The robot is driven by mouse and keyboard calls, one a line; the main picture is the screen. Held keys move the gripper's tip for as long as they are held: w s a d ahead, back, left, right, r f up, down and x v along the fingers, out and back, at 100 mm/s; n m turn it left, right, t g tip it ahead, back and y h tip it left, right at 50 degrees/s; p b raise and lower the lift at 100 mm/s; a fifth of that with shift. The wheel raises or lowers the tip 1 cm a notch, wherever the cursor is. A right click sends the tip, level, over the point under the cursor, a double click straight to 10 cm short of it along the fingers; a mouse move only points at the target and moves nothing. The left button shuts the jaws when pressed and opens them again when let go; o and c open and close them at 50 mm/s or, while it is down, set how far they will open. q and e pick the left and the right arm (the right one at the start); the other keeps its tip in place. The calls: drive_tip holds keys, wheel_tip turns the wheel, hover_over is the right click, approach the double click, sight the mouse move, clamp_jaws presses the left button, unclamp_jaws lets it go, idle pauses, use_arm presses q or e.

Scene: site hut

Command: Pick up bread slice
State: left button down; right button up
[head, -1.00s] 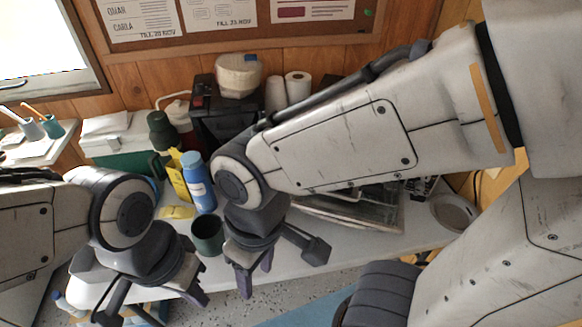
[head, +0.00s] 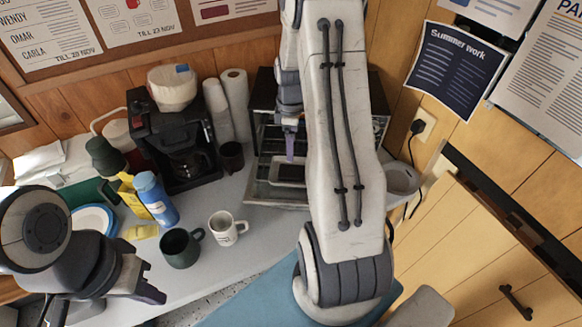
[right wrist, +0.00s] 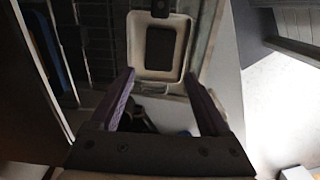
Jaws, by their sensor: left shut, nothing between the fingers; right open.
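A dark rectangular slab (right wrist: 160,47), probably the bread slice, lies inside a pale, rounded, shallow dish (right wrist: 135,45) in the right wrist view. In the head view the slab (head: 290,172) and dish are at the front of the black toaster oven (head: 262,110), partly hidden by my right arm. My right gripper (right wrist: 160,76) is open and empty. Its purple fingertips stand apart at the dish's near end, one toward each side; contact cannot be told. My left gripper (head: 150,293) is shut and empty at the lower left, far from the slab.
A white mug (head: 226,230), a dark green mug (head: 179,250) and a blue bottle (head: 155,198) stand on the table left of my right arm. A coffee maker (head: 180,135) and paper rolls (head: 236,100) stand behind. A round bowl (head: 402,178) is right of the oven.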

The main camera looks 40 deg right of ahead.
hover_over(292, 171)
wheel_tip(292, 171, down, 5)
drive_tip(key=shift+d+f+p, duration=0.1)
drive_tip(key=shift+f+p, duration=0.05)
drive_tip(key=shift+p, duration=0.2)
drive_tip(key=f+p, duration=0.1)
drive_tip(key=f, duration=0.3)
drive_tip(key=shift+a+p, duration=0.2)
drive_tip(key=shift+p, duration=0.15)
drive_tip(key=shift+f, duration=0.65)
drive_tip(key=c, duration=1)
